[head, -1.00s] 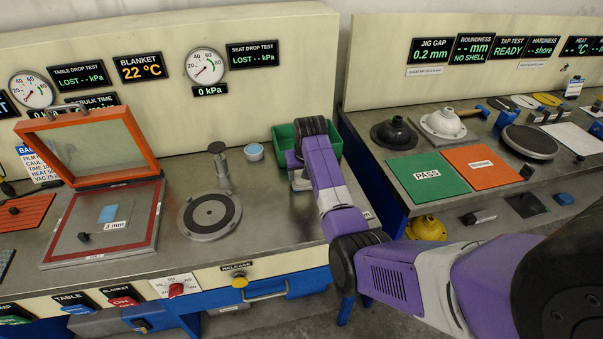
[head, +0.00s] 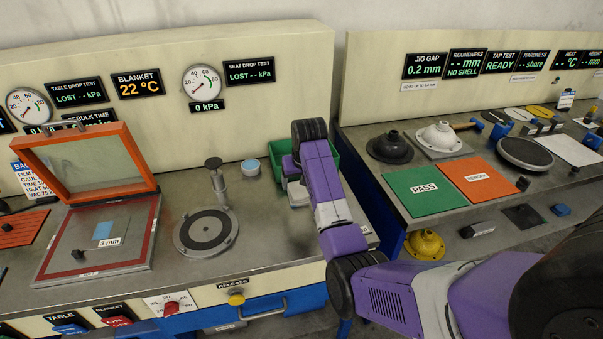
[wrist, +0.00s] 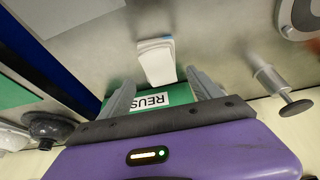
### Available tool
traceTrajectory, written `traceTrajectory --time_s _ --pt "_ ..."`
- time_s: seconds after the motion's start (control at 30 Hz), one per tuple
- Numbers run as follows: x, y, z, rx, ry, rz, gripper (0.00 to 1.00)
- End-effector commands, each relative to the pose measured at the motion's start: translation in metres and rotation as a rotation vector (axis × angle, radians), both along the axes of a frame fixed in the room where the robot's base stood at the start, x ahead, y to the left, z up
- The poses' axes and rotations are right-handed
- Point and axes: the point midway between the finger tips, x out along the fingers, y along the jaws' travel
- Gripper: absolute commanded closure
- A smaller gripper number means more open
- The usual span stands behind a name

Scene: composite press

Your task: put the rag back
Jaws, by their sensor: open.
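A white folded pad (wrist: 157,62) with a bluish edge, which looks like the rag, lies on the grey bench just in front of the green bin (wrist: 124,98). In the head view a pale piece beside my arm (head: 297,193) seems to be the same pad, partly hidden. My gripper (wrist: 160,80) is open, its two grey fingers apart, with the pad's near end between and beyond the tips. Nothing is held. The bin, with a label reading "REUS", is partly under my gripper. In the head view my arm hides the fingers and much of the bin (head: 281,152).
A round plate (head: 207,232) and an upright knobbed stem (head: 216,178) stand left of the pad, with a small blue-topped tub (head: 250,167) behind. An open orange frame (head: 85,165) is further left. A second bench with a green PASS mat (head: 425,188) is right, across a gap.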

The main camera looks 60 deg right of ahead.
Motion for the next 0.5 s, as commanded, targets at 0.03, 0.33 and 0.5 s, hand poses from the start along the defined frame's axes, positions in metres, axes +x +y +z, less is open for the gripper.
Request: traceTrajectory --time_s 0.03,0.33,0.5 --pt "-0.002 0.003 0.010 -0.003 -0.003 0.000 0.26" --pt "-0.015 0.017 0.054 -0.001 0.000 0.000 0.26" --pt "-0.018 0.020 0.063 0.000 0.001 0.000 0.26"
